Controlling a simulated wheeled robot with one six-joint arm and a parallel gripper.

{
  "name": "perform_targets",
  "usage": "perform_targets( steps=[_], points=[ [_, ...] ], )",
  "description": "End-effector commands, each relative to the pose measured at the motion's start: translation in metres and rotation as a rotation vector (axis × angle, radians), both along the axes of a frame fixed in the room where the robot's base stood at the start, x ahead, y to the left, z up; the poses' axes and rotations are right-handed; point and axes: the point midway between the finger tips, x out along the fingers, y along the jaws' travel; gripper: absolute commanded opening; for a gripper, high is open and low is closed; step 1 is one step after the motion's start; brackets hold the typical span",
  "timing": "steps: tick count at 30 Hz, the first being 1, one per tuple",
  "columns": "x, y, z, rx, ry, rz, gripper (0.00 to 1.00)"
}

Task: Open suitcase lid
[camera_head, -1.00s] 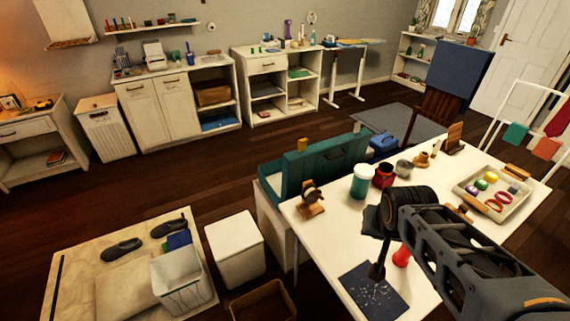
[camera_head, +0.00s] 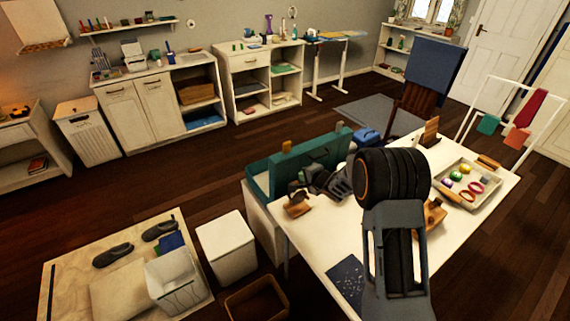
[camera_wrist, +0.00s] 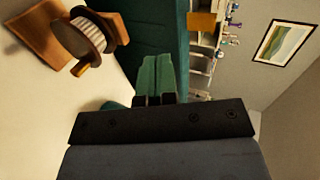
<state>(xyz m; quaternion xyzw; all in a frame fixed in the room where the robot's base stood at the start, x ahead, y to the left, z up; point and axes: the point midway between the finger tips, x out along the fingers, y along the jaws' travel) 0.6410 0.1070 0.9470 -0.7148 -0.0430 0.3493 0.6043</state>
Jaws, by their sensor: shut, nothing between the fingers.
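The teal suitcase (camera_head: 257,183) sits on a low white stand at the left end of the white table. Its teal panel, which looks like the lid (camera_head: 318,151), stands up with two tan tabs on its top edge. My gripper (camera_head: 296,186) is low in front of this panel; its fingertips are hard to make out in the head view. In the wrist view my gripper (camera_wrist: 159,62) has its two green fingers together with nothing between them. The teal panel (camera_wrist: 158,25) rises just beyond them, with a tan tab (camera_wrist: 203,22). Contact cannot be told.
A tray (camera_head: 468,184) with small items is at the table's right. A white bin (camera_head: 226,246) and a brown box (camera_head: 257,300) stand on the floor at left.

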Motion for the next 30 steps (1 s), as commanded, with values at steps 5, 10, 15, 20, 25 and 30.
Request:
perform_targets(
  steps=[5,10,15,20,25,30],
  points=[
    [0.012,0.012,-0.011,0.028,0.009,0.008,0.0],
    [0.035,0.027,-0.025,0.027,0.01,0.009,0.0],
    [0.061,0.044,-0.04,0.026,0.009,0.008,0.0],
    [0.08,0.058,-0.045,0.025,0.007,0.009,0.0],
    [0.095,0.067,-0.044,0.024,0.008,0.007,0.0],
    [0.103,0.073,-0.043,0.026,0.009,0.007,0.0]
  ],
)
